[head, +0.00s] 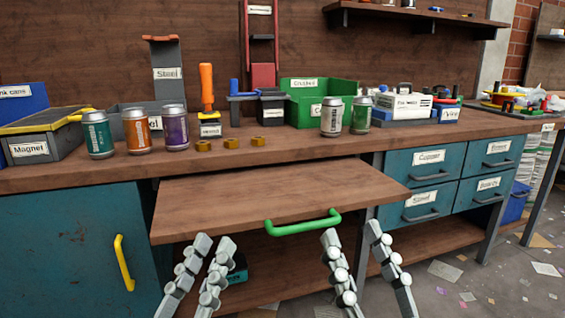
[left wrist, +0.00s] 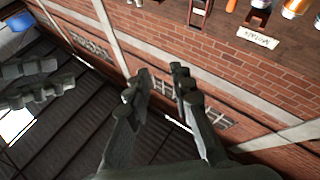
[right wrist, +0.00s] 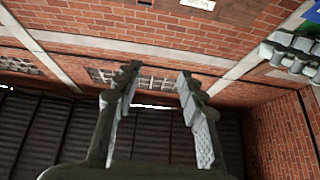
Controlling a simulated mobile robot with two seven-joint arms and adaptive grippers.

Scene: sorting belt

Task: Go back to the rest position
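My left gripper (head: 215,245) is in front of the workbench, below the pulled-out wooden board (head: 270,195). Its fingers are apart with nothing between them, and they also show apart in the left wrist view (left wrist: 160,85). My right gripper (head: 352,235) is to the right of it, at about the same height. Its fingers are apart and empty, as the right wrist view (right wrist: 160,85) also shows. Both grippers point upward and touch nothing that I can see.
The board has a green handle (head: 303,223). Several cans, such as an orange one (head: 137,131), stand on the bench beside a Magnet box (head: 38,146) and a green bin (head: 330,90). Teal drawers (head: 418,172) are at right; a teal cabinet door (head: 70,250) is at left.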

